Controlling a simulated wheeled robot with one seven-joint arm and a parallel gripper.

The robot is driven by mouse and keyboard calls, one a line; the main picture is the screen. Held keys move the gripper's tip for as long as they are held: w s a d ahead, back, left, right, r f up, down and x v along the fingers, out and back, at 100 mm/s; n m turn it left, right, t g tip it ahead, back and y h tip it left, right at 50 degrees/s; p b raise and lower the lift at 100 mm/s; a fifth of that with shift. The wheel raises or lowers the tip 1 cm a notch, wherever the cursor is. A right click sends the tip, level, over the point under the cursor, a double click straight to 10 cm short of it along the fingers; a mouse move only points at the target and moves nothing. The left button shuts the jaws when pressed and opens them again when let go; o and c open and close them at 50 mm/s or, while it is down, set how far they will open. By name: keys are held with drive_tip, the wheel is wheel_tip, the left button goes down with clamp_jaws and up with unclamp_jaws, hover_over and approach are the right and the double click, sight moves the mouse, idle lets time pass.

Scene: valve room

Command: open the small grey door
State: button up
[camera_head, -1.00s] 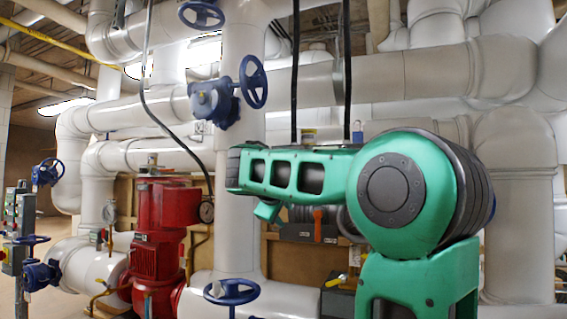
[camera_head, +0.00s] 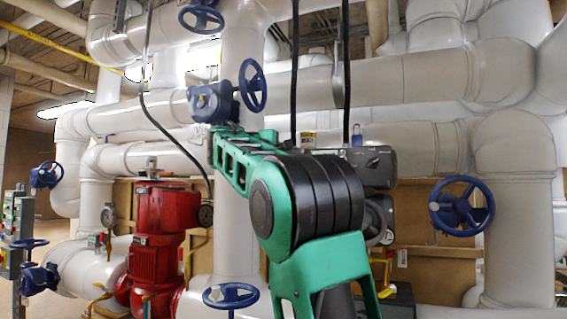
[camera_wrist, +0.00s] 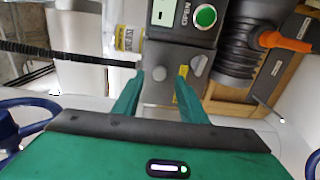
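In the wrist view my gripper (camera_wrist: 160,88) has its two green fingers apart with nothing held between them. A dark grey unit (camera_wrist: 176,55) is just ahead of the fingertips, with a small round grey knob (camera_wrist: 158,74) between them and a green button (camera_wrist: 206,16) above. I cannot tell whether the fingers touch it. No door outline shows clearly, so I cannot tell which part is the small grey door.
A black ribbed part with an orange lever (camera_wrist: 285,41) is right of the fingers in the wrist view. Blue handwheels (camera_head: 461,205) and a red pump (camera_head: 160,225) stand among large white pipes (camera_head: 420,85). Black cables (camera_head: 346,60) hang near the grey box.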

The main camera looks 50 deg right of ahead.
drive_tip(key=shift+x, duration=1.35)
